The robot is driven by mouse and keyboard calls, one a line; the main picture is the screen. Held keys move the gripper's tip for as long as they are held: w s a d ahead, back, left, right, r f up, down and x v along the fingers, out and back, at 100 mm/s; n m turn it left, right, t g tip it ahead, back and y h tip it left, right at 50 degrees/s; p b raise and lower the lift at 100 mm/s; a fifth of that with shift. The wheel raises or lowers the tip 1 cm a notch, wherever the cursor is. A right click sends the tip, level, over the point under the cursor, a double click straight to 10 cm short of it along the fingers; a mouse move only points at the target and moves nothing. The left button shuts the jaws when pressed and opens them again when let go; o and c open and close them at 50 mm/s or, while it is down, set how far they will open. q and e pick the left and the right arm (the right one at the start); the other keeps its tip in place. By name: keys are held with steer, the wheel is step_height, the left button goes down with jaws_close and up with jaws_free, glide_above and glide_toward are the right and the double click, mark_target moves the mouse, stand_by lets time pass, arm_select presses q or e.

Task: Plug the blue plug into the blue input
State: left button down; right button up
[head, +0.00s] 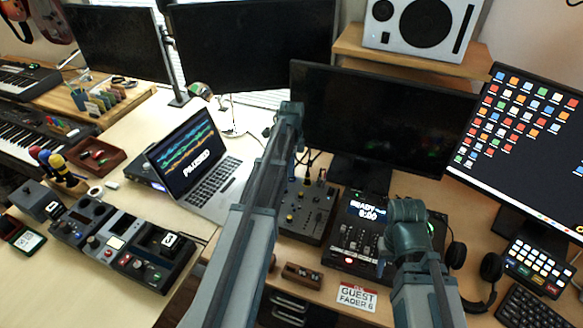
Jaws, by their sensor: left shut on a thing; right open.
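My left gripper (298,146) is at the far end of the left arm, over the back of the grey mixer (307,212). Its arm covers most of it, and what its jaws hold is hidden. My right gripper (385,252) is low over the black console (350,255) with a lit "READY 0:00" screen. Its wrist hides most of the fingers, and I see nothing held in them. I cannot make out the blue plug or a blue input on the devices. A dark cable shows behind the grey mixer.
An open laptop (208,187) reads PAUSED, left of my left arm. A row of pedal-like units (115,240) lies on the left table. A "GUEST FADER 6" card (357,297), headphones (491,270) and a button pad (538,266) are at the right. Monitors (383,125) line the back.

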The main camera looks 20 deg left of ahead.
arm_select(q)
steer(key=shift+f+b, duration=0.4)
steer(key=shift+f, duration=0.05)
steer(key=c, duration=0.7)
jaws_free()
steer(key=shift+r, duration=0.1)
step_height(320, 180, up, 14)
steer(key=p, duration=1.3)
steer(key=shift+f+p, duration=0.2)
steer(key=shift+p, duration=0.2)
steer(key=s+d+n, duration=0.3)
steer(key=s+d, duration=0.5)
steer(key=s+d+n, duration=0.4)
steer(key=s+d, duration=0.3)
steer(key=d, duration=0.2)
steer(key=s+d+n+y, duration=0.1)
steer(key=s+d+n, duration=0.2)
steer(key=s+d, duration=0.5)
steer(key=shift+s+d+n, duration=0.3)
steer(key=shift+s+d, duration=0.05)
steer(key=shift+d, duration=0.25)
